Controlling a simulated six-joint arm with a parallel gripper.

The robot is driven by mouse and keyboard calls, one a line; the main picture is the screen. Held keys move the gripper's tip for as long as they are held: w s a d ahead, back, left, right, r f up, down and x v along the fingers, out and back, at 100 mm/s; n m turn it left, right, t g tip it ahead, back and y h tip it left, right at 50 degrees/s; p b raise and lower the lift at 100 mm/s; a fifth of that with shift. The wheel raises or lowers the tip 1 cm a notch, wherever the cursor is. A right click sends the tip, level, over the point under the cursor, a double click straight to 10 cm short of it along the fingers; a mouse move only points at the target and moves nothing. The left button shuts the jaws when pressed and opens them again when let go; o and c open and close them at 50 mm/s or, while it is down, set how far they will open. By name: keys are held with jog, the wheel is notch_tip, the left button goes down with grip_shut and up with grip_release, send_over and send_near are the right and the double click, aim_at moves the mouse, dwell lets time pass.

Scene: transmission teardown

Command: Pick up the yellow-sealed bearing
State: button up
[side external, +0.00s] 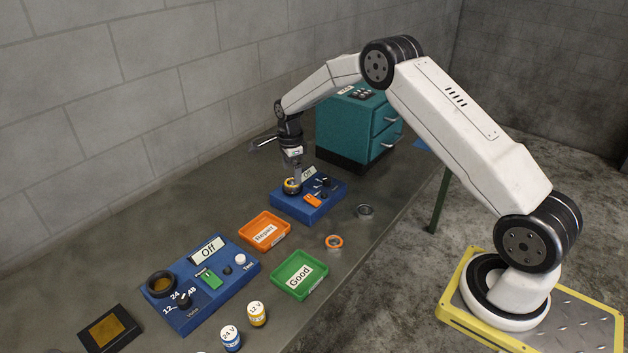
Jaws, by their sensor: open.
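My gripper (297,181) points down over the left end of a blue test box, with its fingertips right at a ring-shaped yellow-orange bearing (290,187) there. The gripper is open; whether its fingers touch the ring cannot be told at this size. The bearing sits on a dark round seat on the box, partly hidden by the fingers. A second ring, an orange bearing (334,241), lies flat on the table near the green tray. A grey bearing (365,210) lies on the table right of the blue box.
The blue box (328,202) carries an "Off" display and an orange switch. An orange "Repair" tray (248,225) and a green "Good" tray (282,279) stand in front. Another blue tester (185,317) and two batteries are nearer. A teal drawer cabinet (344,130) stands behind.

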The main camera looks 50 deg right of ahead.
aim_at(292, 180)
jog(key=shift+f, duration=1.8)
grip_shut()
jog(key=shift+r, duration=0.1)
